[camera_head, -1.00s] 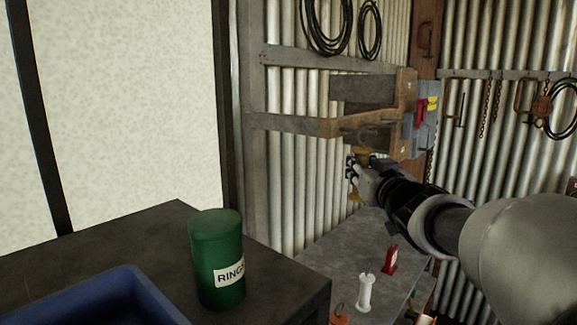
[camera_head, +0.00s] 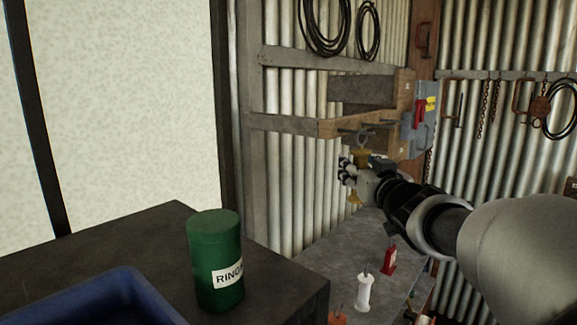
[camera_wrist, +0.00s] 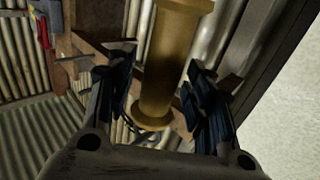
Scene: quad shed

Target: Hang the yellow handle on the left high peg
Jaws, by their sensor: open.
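The yellow handle (camera_head: 361,156) is upright below the wooden peg board (camera_head: 328,129), with a loop above it at the height of a dark peg (camera_head: 352,129). I cannot tell for sure whether the loop is around the peg. My gripper (camera_head: 346,171) is open at the handle, and the handle's lower end shows below the fingers. In the wrist view the handle (camera_wrist: 168,60) runs between the spread fingers (camera_wrist: 158,95), with room visible on both sides.
A white handle (camera_head: 364,292), a red handle (camera_head: 389,261) and an orange one (camera_head: 338,319) stand on the grey bench (camera_head: 338,258) below. A green tin (camera_head: 215,262) and blue tray (camera_head: 95,300) are on the near dark table. A grey box (camera_head: 420,125) is beside the board.

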